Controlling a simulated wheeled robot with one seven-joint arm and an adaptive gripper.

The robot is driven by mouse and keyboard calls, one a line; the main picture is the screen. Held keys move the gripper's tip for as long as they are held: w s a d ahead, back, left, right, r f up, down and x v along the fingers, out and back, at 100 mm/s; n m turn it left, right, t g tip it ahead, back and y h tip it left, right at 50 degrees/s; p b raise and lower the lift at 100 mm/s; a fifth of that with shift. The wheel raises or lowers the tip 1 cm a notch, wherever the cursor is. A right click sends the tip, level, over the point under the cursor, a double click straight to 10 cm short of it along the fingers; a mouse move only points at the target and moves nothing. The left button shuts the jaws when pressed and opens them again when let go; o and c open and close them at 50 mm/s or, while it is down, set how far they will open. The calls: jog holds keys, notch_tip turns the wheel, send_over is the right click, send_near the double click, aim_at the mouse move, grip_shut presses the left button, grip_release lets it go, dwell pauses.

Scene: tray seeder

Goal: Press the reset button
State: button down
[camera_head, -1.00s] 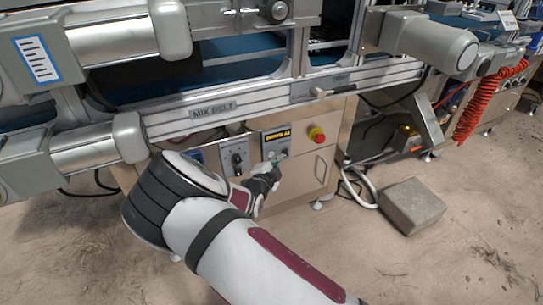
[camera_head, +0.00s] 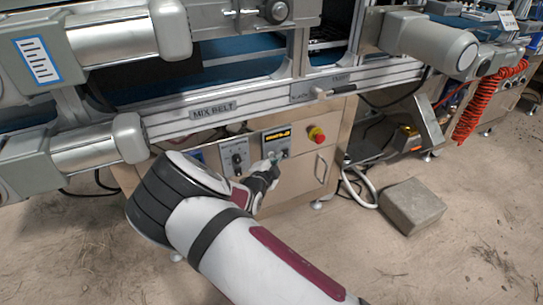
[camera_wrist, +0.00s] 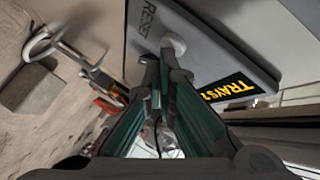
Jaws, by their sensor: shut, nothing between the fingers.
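The reset button is a pale round cap (camera_wrist: 175,42) beside the printed word RESET on a grey panel (camera_wrist: 205,50) in the wrist view. The panel's dark display (camera_wrist: 238,88) shows yellow text beginning TRAYS. My gripper (camera_wrist: 160,58) is shut and empty, with its dark fingertips right at the lower edge of the cap. I cannot tell whether they touch it. In the head view my gripper (camera_head: 273,165) is at the bottom of the same panel (camera_head: 284,147), hiding the button there. The display (camera_head: 277,135) is too small to read there.
A red mushroom button (camera_head: 317,134) on a yellow base sits right of the panel. A knob panel (camera_head: 235,157) is to the left. A cabinet handle (camera_head: 320,168) is below right. The MIX BELT rail (camera_head: 213,111) runs above. A grey block (camera_head: 411,205) lies on the floor.

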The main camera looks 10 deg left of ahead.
jog(key=shift+s, duration=0.1)
dwell(0.3)
jog(key=shift+s+d+p, duration=0.25)
jog(key=shift+s+p, duration=0.05)
jog(key=shift+p, duration=0.3)
jog(key=s+d+p, duration=0.3)
jog(key=s+p, duration=0.1)
jog(key=s, duration=0.1)
jog(key=shift+d, duration=0.2)
dwell(0.7)
